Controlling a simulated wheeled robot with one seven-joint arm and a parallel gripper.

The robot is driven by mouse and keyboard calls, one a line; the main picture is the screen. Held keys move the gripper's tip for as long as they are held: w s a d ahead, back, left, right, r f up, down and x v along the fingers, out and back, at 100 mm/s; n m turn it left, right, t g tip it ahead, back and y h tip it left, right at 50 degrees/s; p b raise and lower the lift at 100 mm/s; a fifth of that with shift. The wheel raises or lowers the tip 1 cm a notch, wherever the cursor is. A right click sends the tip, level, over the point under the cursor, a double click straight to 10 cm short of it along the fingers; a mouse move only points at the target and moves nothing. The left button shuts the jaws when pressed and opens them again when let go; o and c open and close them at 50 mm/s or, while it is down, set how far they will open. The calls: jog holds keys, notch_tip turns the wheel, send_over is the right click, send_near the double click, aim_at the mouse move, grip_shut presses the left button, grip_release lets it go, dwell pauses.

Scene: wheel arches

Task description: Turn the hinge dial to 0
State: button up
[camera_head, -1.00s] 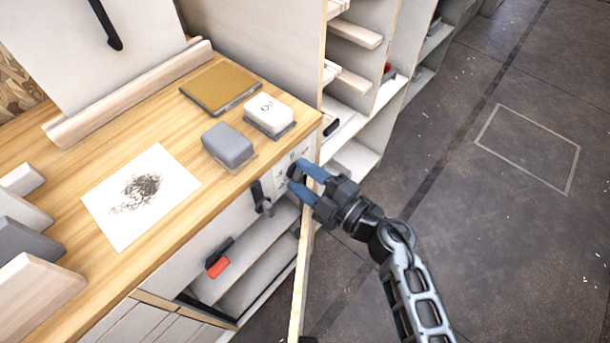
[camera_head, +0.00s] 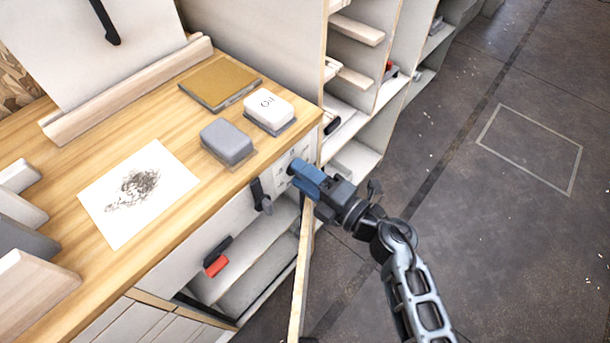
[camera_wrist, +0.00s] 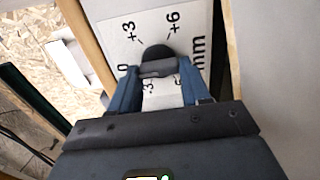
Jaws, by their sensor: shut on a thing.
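The hinge dial (camera_wrist: 157,53) is a dark round-ended knob with a bar across it, on a white plate (camera_wrist: 112,30) in the wrist view. The plate is printed with +3, +6, mm, a 0 at the left edge and a partly covered -3 below. My gripper (camera_head: 298,172) reaches the front panel at the bench's right end, and its blue fingers hide the dial in the head view. In the wrist view my gripper (camera_wrist: 158,76) has one finger on each side of the bar and is shut on it. I cannot tell which mark the dial points to.
A grey block (camera_head: 228,142), a white block (camera_head: 269,108) and a drawing sheet (camera_head: 140,190) lie on the wooden bench. A black handle (camera_head: 260,196) sits left of my gripper. An open door edge (camera_head: 300,270) stands below it. The floor at right is clear.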

dwell(0.3)
jog(key=o, duration=1.1)
jog(key=shift+c, duration=0.2)
jog(key=v, duration=0.7)
jog(key=shift+s+d, duration=0.25)
jog(key=shift+d, duration=0.1)
jog(key=s+d+r+m+t+h, duration=0.1)
jog(key=s+d+r+m+h, duration=0.3)
jog(key=s+m, duration=0.5)
jog(key=s+d+r+m+t+h, duration=0.1)
jog(key=s+d+r+m+h, duration=0.4)
jog(key=s+m, duration=0.5)
jog(key=s+d+r+m+t+h, duration=0.1)
jog(key=s+d+r+m+h, duration=0.3)
jog(key=s+d+m, duration=0.4)
jog(key=s+m+h, duration=0.1)
jog(key=s, duration=0.4)
jog(key=shift+s+d+r+t, duration=0.15)
jog(key=shift+d+r+t, duration=0.05)
jog(key=shift+t, duration=0.2)
